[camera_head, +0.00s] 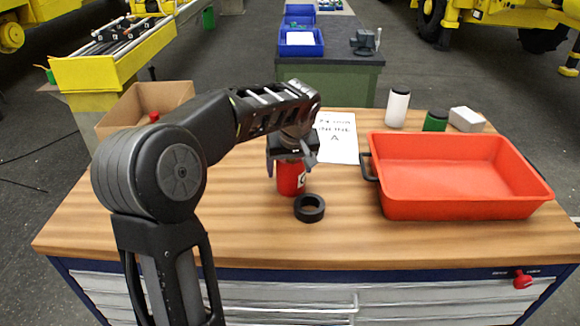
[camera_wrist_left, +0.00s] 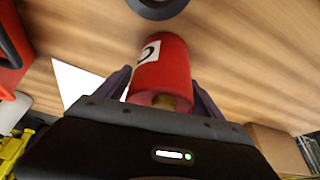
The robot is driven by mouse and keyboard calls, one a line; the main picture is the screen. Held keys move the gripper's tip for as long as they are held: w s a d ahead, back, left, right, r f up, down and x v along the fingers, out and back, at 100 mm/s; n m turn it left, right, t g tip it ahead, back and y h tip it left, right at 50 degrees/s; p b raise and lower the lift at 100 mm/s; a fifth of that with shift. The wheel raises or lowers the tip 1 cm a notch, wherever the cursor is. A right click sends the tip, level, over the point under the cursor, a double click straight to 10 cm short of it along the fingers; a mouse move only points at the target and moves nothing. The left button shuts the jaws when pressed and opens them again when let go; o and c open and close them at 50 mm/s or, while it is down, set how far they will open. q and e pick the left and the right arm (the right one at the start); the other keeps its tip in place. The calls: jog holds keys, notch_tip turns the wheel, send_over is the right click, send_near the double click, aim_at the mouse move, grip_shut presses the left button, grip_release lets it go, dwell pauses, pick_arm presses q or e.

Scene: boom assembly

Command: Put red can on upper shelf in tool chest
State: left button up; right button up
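A red can (camera_head: 291,180) with a white label stands upright on the wooden worktop, near the middle. It also shows in the left wrist view (camera_wrist_left: 160,65), with a brass-coloured top piece facing the gripper. My left gripper (camera_head: 290,160) is above the can, its fingers reaching down on either side of it. In the left wrist view the fingers (camera_wrist_left: 160,90) look open, with narrow gaps beside the can. The tool chest below the worktop has silver drawer fronts (camera_head: 285,300), which look shut. My right gripper is not in view.
A black ring (camera_head: 309,208) lies just in front of the can. An orange tray (camera_head: 455,207) fills the right side. A cardboard box (camera_head: 150,98) is at the back left.

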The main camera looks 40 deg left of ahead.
pick_arm(q)
jog(key=shift+o, duration=0.7)
jog(key=shift+r, duration=0.2)
jog(key=b+v, duration=0.1)
jog(key=v, duration=1.1)
jog(key=shift+o, duration=0.4)
jog(key=shift+f, duration=0.1)
